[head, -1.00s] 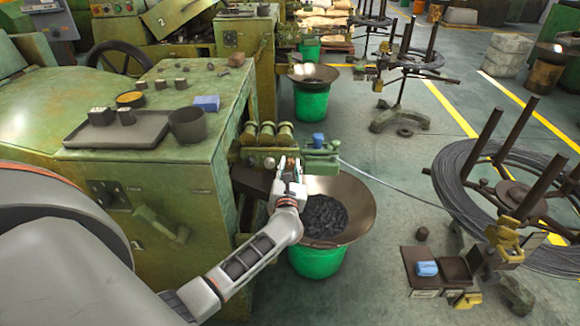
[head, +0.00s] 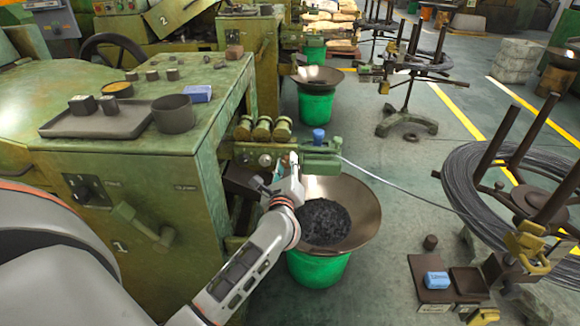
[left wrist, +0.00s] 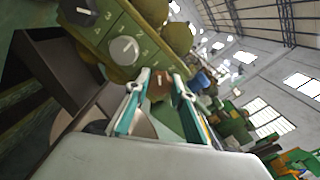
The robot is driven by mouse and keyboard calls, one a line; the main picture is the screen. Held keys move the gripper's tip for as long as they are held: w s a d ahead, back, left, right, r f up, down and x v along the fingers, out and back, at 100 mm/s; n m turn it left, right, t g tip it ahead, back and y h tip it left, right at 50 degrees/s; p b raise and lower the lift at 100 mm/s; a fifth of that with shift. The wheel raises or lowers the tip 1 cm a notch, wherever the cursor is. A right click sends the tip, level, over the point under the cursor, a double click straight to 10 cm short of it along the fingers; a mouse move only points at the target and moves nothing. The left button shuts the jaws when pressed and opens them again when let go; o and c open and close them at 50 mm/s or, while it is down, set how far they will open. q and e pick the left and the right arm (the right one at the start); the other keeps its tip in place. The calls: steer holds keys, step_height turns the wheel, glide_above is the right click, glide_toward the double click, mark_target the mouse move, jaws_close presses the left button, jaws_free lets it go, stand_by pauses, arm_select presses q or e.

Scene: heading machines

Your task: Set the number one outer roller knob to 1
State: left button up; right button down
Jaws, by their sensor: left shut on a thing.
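The green roller block (head: 250,150) with its brass rollers sticks out from the side of machine 1 (head: 130,175). In the left wrist view a row of knobs runs along the numbered roller block (left wrist: 115,30). The reddish-brown outer knob (left wrist: 159,84) is at the row's right end, between the fingers of my left gripper (left wrist: 160,88). This gripper (head: 287,166) is shut on that knob in front of the block. The knob's pointer setting cannot be read. My right gripper is not in view.
A dark bowl of small parts (head: 345,225) on a green bucket (head: 318,268) stands just below my left gripper. A wire runs from the block to the coil stand (head: 480,170) at the right. A tray (head: 65,127) and a dark cup (head: 173,115) sit on the machine top.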

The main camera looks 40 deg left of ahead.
arm_select(q)
steer(key=shift+f+n+b, duration=0.3)
steer(key=shift+n+b, duration=0.05)
steer(key=shift+n, duration=0.15)
steer(key=shift+r+n, duration=0.1)
steer(key=shift+n, duration=0.4)
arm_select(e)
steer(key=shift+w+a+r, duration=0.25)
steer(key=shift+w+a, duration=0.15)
arm_select(q)
steer(key=shift+r, duration=0.1)
steer(key=o, duration=1.1)
steer(key=shift+o, duration=0.2)
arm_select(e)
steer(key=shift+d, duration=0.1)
arm_select(q)
steer(key=shift+r, duration=0.1)
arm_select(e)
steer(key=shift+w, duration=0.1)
arm_select(q)
steer(key=v, duration=1.2)
steer(key=shift+s, duration=0.1)
